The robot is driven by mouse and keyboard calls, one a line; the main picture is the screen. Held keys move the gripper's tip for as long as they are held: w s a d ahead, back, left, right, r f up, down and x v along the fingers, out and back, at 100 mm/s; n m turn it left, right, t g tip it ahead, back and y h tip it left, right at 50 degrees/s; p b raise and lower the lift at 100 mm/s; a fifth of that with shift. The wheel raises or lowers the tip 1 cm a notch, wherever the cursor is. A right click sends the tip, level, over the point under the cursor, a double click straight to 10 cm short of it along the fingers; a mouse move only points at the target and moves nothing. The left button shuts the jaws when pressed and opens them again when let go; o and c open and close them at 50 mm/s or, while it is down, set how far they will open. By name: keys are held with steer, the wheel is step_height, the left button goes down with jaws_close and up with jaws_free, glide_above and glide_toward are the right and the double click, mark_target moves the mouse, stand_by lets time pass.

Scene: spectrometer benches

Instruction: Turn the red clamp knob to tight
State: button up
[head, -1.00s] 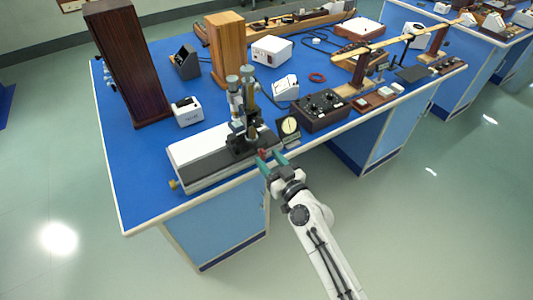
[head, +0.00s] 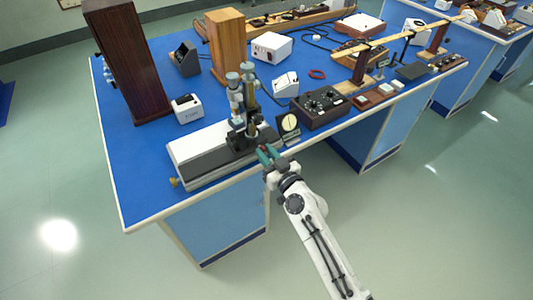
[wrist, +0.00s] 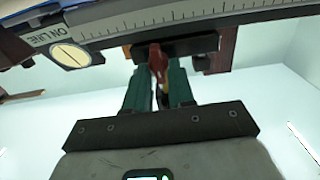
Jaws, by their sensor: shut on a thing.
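The red clamp knob (wrist: 157,62) sits between the two green fingers of my gripper (wrist: 160,85) in the wrist view. The fingers are closed on it. The knob is on the front side of the dark carriage (head: 240,141) of the travelling microscope, which stands on a long grey and white bed. In the head view my gripper (head: 268,155) is at the front edge of the bench, and the knob is mostly hidden by the fingers. A brass-coloured end knob (head: 174,183) is at the left end of the bed.
A dark control box (head: 320,107) is further right. A tall dark wood cabinet (head: 130,65) stands at the back left. The floor in front of the bench is clear.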

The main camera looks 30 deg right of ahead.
jaws_close()
steer(key=shift+d+f+m+b, duration=0.15)
steer(key=shift+d+f+m, duration=0.05)
steer(key=shift+m, duration=2.8)
steer(key=shift+d+f+m+b, duration=0.15)
steer(key=shift+m, duration=2.85)
steer(key=shift+d+f+m+b, duration=0.15)
steer(key=shift+d+f+m, duration=0.05)
steer(key=shift+m, duration=2.8)
steer(key=o, duration=0.9)
jaws_free()
steer(key=shift+c, duration=0.2)
